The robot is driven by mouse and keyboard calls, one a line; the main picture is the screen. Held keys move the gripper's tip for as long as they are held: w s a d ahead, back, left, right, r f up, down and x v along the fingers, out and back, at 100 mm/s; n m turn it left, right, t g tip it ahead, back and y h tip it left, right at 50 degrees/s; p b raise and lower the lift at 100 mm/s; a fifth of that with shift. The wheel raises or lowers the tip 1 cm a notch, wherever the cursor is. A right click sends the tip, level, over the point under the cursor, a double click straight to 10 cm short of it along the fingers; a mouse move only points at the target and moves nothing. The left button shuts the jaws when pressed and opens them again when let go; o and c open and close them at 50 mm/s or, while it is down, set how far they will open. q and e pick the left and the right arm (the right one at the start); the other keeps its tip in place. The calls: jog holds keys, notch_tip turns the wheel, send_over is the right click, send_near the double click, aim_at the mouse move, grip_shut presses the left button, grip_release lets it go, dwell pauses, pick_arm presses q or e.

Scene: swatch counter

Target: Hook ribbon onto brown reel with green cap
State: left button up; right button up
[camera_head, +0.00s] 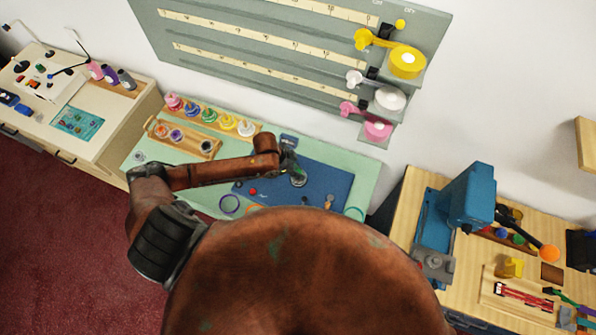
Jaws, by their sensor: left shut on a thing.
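My left gripper (296,170) is over the blue mat (335,185) on the pale green counter. It is shut on a small greyish round thing (298,181), mostly hidden by the fingers; I cannot tell what it is. Several reels with coloured tops stand in a row on a wooden rack at the back left, among them a green-topped one (209,116). Its body is too small to tell whether it is brown. I cannot single out the ribbon. My right gripper is not in view.
A wooden tray (200,155) with small coiled items lies left of my forearm. A grey board (270,45) with measuring strips stands behind. My brown body hides the front counter.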

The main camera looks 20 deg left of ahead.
pick_arm(q)
jog(key=o, duration=1)
jog(key=shift+c, duration=0.2)
notch_tip(320, 180, up, 7)
jog(key=p, duration=0.8)
jog(key=shift+r, duration=0.1)
dwell(0.5)
